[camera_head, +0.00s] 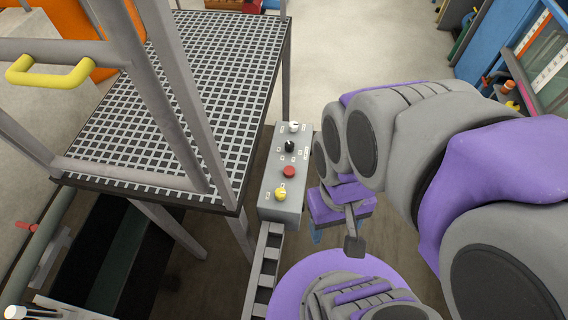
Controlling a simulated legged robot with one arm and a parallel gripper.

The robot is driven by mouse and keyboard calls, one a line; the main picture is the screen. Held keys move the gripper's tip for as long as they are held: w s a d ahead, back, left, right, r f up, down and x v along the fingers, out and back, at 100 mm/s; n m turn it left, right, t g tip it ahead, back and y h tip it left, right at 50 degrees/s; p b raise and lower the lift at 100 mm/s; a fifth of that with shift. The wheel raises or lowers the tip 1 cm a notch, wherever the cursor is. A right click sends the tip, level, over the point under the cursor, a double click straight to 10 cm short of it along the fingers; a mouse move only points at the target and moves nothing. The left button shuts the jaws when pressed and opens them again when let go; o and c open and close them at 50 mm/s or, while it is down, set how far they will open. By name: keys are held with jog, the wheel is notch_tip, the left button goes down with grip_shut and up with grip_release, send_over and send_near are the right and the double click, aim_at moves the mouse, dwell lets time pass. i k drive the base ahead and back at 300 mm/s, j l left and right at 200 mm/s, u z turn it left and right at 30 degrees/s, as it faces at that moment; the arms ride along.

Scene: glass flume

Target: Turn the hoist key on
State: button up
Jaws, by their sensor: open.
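A grey control box (281,180) stands on a post to the right of the grated platform. On its top, from far to near, are a pale silver switch (294,127), a black knob (290,147), a red button (289,172) and a yellow knob (280,194). Small labels sit beside them, too small to read, so I cannot tell which control is the hoist key. My gripper (347,225) is to the right of the box's near end, apart from the controls. It is open, with one grey finger clearly visible; the rest is partly hidden by my purple and grey arm.
The grated platform (185,95) with grey rails (140,70) and a yellow handle (48,75) fills the left. A slotted grey post (264,265) runs below the box. Blue equipment (485,45) stands at the far right. Open floor (375,35) lies behind the box.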

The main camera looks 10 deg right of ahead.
aim_at(280, 193)
jog(key=k+l+u, duration=0.15)
jog(key=l, duration=0.25)
jog(key=k+l+u, duration=0.2)
jog(key=l, duration=0.25)
jog(key=l+u, duration=0.15)
jog(key=l, duration=0.25)
